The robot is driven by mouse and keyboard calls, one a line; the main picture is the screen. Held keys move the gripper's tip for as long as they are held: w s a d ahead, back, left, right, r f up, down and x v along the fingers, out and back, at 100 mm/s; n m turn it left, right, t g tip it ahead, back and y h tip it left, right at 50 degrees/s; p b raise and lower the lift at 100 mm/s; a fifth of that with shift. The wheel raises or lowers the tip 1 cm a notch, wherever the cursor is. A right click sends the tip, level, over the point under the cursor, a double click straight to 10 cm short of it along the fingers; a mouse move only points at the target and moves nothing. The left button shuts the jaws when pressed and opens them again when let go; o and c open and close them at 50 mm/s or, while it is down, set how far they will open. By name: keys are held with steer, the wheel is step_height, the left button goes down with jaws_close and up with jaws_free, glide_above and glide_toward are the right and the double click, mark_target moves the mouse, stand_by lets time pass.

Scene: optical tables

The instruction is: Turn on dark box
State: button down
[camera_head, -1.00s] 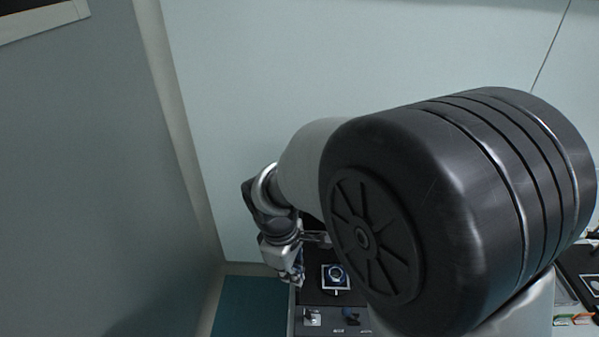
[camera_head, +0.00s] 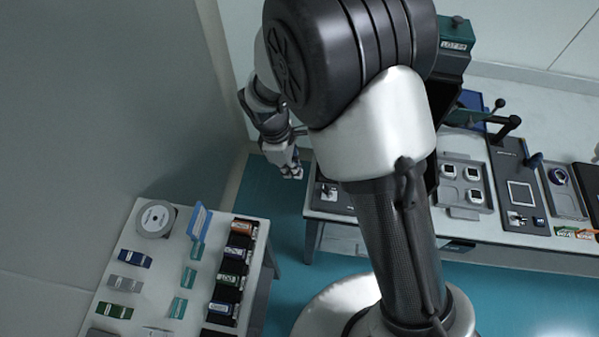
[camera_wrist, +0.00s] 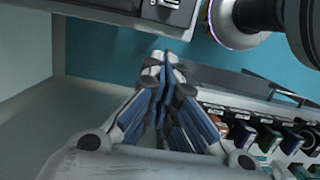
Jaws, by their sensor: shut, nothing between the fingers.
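A tall dark box (camera_head: 452,62) with a green upper part and a label stands on the back table, mostly hidden behind my arm in the head view. Which control belongs to it is unclear. A dark panel (camera_head: 328,203) with a small light switch-like part (camera_head: 328,190) lies at that table's left end, partly covered by my arm. My gripper (camera_head: 291,172) points down, just left of that table end and apart from the panel. In the wrist view my gripper (camera_wrist: 162,62) has its fingers together with nothing between them. A panel edge with a pale fitting (camera_wrist: 166,4) shows above them.
Further right on the back table are a tray (camera_head: 462,212) with several square parts and a dark device (camera_head: 513,165) with a lever. A white side table (camera_head: 150,275) with coloured boxes stands at front left. Teal floor (camera_head: 285,235) lies between the tables.

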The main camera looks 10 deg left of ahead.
mark_target(314, 194)
steer(key=d+f+b, duration=0.1)
steer(key=f, duration=0.1)
steer(key=d+f+b, duration=0.1)
steer(key=d+f, duration=0.1)
steer(key=d+f+b, duration=0.1)
steer(key=f, duration=0.1)
steer(key=shift+d+f, duration=0.35)
steer(key=shift+d+r, duration=0.15)
steer(key=shift+r, duration=0.15)
